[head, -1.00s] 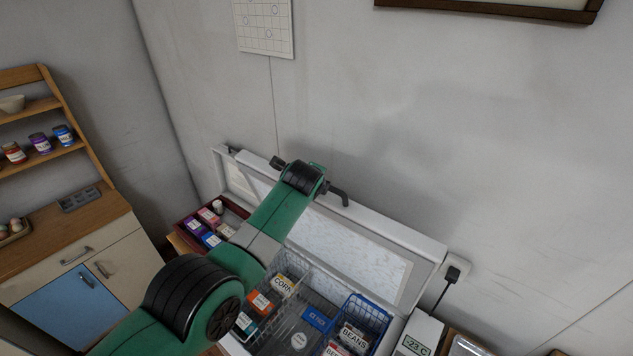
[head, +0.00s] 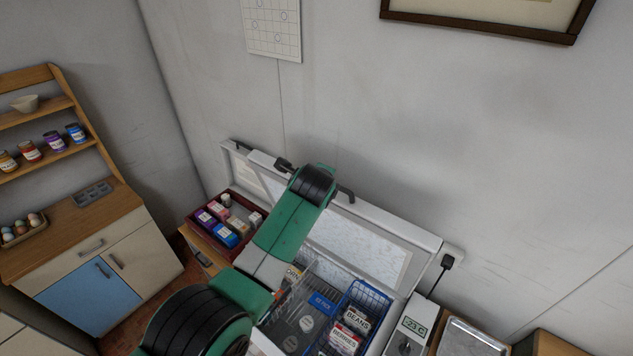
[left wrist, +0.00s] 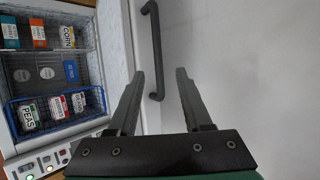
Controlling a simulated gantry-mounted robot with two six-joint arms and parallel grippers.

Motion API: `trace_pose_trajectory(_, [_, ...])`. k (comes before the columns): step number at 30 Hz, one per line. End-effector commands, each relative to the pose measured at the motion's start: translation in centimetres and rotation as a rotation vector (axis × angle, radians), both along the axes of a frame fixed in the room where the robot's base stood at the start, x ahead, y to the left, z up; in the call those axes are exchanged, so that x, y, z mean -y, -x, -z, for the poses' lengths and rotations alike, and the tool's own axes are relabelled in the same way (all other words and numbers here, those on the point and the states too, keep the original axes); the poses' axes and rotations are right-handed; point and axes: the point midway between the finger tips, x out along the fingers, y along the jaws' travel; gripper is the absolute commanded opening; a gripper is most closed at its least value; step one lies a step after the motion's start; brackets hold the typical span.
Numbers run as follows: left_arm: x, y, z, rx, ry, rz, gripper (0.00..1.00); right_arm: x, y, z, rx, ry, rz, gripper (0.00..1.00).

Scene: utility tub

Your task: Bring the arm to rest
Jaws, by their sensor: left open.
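My left arm (head: 279,232) is green and black and reaches up across the open chest freezer in the head view. In the left wrist view the left gripper (left wrist: 157,88) is open and empty. The dark lid handle (left wrist: 153,50) shows beyond and between its fingers, and I cannot tell whether they touch. The handle's end also shows in the head view (head: 346,194), on the raised white lid (head: 385,221). My right gripper is in neither view.
The freezer holds a blue wire basket (head: 371,304) with bean packets, and a blue pack (head: 321,303). A dark red tray (head: 202,218) of small boxes stands left of it. A metal tray (head: 470,338) lies at right. A shelf cabinet (head: 92,243) stands far left.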

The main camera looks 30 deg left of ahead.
Motion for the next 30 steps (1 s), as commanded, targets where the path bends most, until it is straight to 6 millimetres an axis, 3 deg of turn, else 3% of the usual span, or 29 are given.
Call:
trace_pose_trajectory(8, [-0.1,0.1,0.3,-0.004,0.000,0.000,0.50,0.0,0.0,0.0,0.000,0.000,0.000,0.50])
trace_pose_trajectory(12, [-0.3,0.7,3.2,-0.028,-0.002,-0.003,0.50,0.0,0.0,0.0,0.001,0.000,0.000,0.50])
trace_pose_trajectory(14, [-0.2,0.3,2.1,0.026,0.008,-0.003,0.50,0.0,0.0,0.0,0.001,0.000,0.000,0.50])
trace_pose_trajectory(17, [0.2,-0.3,-1.2,0.164,0.050,0.000,0.50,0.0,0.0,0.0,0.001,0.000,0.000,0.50])
trace_pose_trajectory(20, [0.8,0.0,-6.2,0.351,0.158,-0.018,0.50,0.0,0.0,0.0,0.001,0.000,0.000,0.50])
trace_pose_trajectory(23, [1.5,1.7,-12.2,0.566,0.321,-0.036,0.50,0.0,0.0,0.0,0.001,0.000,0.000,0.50])
trace_pose_trajectory(26, [2.1,5.3,-18.7,0.787,0.530,-0.030,0.50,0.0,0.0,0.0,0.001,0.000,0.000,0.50])
trace_pose_trajectory(29, [2.8,10.6,-24.9,0.997,0.777,0.010,0.50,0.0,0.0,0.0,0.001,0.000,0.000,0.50])
trace_pose_trajectory(30, [3.0,13.2,-27.3,1.075,0.886,0.039,0.50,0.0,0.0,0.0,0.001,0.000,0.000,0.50])
